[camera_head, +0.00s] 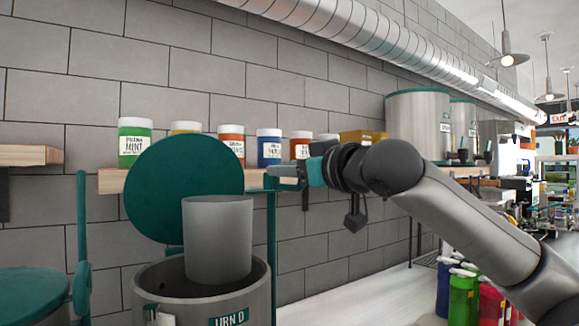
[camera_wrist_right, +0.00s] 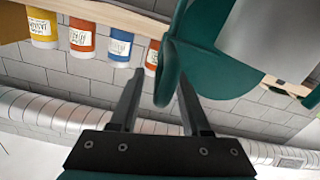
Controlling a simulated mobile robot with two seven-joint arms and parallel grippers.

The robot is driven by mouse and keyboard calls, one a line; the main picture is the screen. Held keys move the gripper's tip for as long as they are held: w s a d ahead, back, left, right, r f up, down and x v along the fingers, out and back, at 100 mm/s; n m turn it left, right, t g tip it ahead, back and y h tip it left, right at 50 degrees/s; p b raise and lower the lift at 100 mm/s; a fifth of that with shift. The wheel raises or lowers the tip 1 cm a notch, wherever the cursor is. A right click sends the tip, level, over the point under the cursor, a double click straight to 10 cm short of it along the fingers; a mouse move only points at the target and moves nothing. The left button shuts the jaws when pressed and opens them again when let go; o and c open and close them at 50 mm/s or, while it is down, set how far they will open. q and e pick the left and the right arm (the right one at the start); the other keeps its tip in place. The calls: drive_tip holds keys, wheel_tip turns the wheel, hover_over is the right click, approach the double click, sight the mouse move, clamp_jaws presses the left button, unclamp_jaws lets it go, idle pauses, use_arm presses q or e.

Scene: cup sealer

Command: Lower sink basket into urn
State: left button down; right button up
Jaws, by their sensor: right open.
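The urn (camera_head: 190,309), labelled "URN D", stands at the lower middle of the head view with its mouth open. A teal round lid (camera_head: 165,190) stands upright behind it. A plain grey cylinder (camera_head: 217,240), apparently the sink basket, has its lower end inside the urn's mouth and its upper part well above the rim, slightly tilted. My right gripper (camera_head: 276,176) is up to the right of the cylinder, at a teal upright post (camera_head: 272,245). In the wrist view the right gripper (camera_wrist_right: 161,72) is open, with a teal rounded part (camera_wrist_right: 166,78) between its fingers. My left gripper is not in view.
A wooden shelf (camera_head: 112,182) with several labelled jars runs along the tiled wall behind. Another teal-lidded vessel (camera_head: 35,290) is at the lower left. Coloured bottles (camera_head: 463,290) stand at the lower right. The white counter (camera_head: 350,302) between is clear.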

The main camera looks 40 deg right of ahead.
clamp_jaws()
idle(1.3)
